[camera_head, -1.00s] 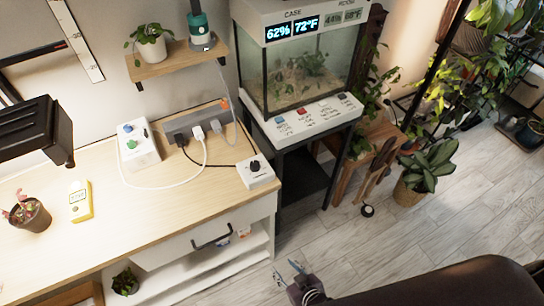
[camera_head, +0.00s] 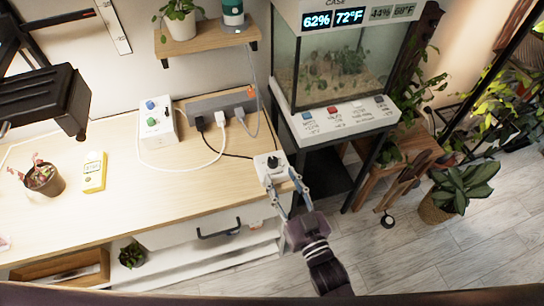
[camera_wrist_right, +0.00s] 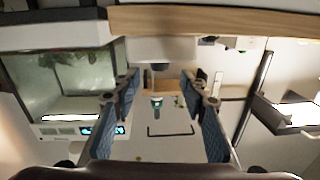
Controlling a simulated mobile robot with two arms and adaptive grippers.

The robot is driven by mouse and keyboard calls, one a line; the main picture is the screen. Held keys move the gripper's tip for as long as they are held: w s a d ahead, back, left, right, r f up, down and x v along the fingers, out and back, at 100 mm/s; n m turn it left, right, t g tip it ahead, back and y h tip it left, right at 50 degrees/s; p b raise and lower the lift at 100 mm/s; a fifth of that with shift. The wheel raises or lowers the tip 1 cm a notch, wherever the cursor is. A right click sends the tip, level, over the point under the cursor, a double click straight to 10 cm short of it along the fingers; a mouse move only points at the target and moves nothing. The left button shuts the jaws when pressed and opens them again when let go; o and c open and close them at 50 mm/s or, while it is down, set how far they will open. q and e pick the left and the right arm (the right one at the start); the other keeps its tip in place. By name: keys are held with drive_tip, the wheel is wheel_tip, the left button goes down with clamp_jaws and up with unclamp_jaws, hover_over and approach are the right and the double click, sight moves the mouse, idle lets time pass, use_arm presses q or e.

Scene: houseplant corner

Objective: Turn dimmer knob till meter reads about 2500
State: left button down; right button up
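The dimmer is a small white box (camera_head: 264,177) with a black knob (camera_head: 272,162), at the right front corner of the bench. My right gripper (camera_head: 281,178) is open, its two fingers spread at the dimmer's front. The head view does not settle whether the fingers touch the box. My left gripper is out of view.
A white box with blue and green knobs (camera_head: 157,120) and a power strip (camera_head: 220,103) with cables stand behind the dimmer. A potted plant (camera_head: 44,180) and black lamp (camera_head: 40,100) are at left. The glass case (camera_head: 330,70) stands right of the bench.

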sight(275, 164)
drive_tip(key=shift+w+a+r, duration=0.1)
drive_tip(key=shift+w+r, duration=0.1)
drive_tip(key=shift+w, duration=0.2)
drive_tip(key=p+x, duration=0.1)
drive_tip(key=x, duration=0.5)
drive_tip(key=shift+w+f, duration=0.15)
clamp_jaws()
